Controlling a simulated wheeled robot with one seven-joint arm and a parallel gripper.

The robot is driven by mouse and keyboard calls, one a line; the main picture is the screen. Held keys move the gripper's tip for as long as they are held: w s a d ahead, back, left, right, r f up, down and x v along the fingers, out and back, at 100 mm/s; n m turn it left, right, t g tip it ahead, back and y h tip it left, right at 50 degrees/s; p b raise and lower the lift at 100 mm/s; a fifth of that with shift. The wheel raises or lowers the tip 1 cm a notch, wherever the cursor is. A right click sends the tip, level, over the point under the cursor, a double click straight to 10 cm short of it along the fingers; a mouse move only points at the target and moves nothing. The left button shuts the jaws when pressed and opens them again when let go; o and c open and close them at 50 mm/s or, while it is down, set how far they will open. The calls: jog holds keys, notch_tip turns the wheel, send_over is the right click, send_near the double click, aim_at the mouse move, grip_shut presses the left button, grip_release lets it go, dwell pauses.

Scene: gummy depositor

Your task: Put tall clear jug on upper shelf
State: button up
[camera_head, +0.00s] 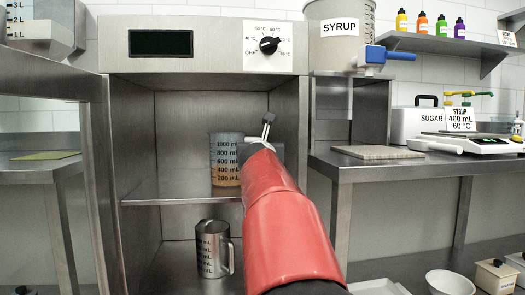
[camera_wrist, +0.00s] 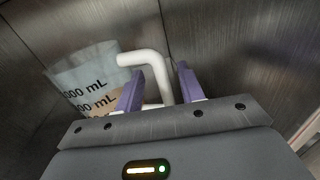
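The tall clear jug (camera_head: 224,150) has dark mL marks and amber liquid in its lower part. It stands upright on the upper shelf (camera_head: 165,192) inside the open steel cabinet. My gripper (camera_head: 266,125) is inside the cabinet, to the right of the jug. In the wrist view, the jug (camera_wrist: 88,78) is at the left and its white handle (camera_wrist: 152,62) reaches between the two purple fingers of my gripper (camera_wrist: 160,80). The fingers are apart, with gaps visible beside the handle. My arm hides the jug's right side in the head view.
A metal jug (camera_head: 213,250) stands on the lower shelf below. The cabinet door (camera_head: 45,75) is swung open at the left. The cabinet's right wall (camera_head: 290,120) is close to my gripper. A counter (camera_head: 400,168) with a scale (camera_head: 470,143) is at the right.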

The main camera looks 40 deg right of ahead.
jog(key=v, duration=0.9)
jog(key=a+f+n+t+y, duration=0.1)
jog(key=a+f+n+y, duration=0.3)
jog(key=a+n, duration=0.4)
jog(key=a+f+n+t+y, duration=0.1)
jog(key=a+f+n+y, duration=0.25)
jog(key=a+n, duration=0.5)
jog(key=a+f+n+t+y, duration=0.1)
jog(key=a+f+n+y, duration=0.3)
jog(key=a+n, duration=0.45)
jog(key=s+a+f+n+g+y, duration=0.35)
jog(key=s+a+f+n, duration=0.3)
jog(key=f+n, duration=0.35)
jog(key=s+d+f+n+g+h, duration=0.1)
jog(key=s+f+n+g+h, duration=0.1)
jog(key=s+f+n+g, duration=0.5)
jog(key=s+f+n, duration=0.2)
jog(key=s+f, duration=0.4)
jog(key=f, duration=0.1)
jog(key=shift+d+f+n+h, duration=0.2)
jog(key=shift+d+n+h, duration=0.1)
jog(key=shift+d+h, duration=0.1)
jog(key=shift+r, duration=0.1)
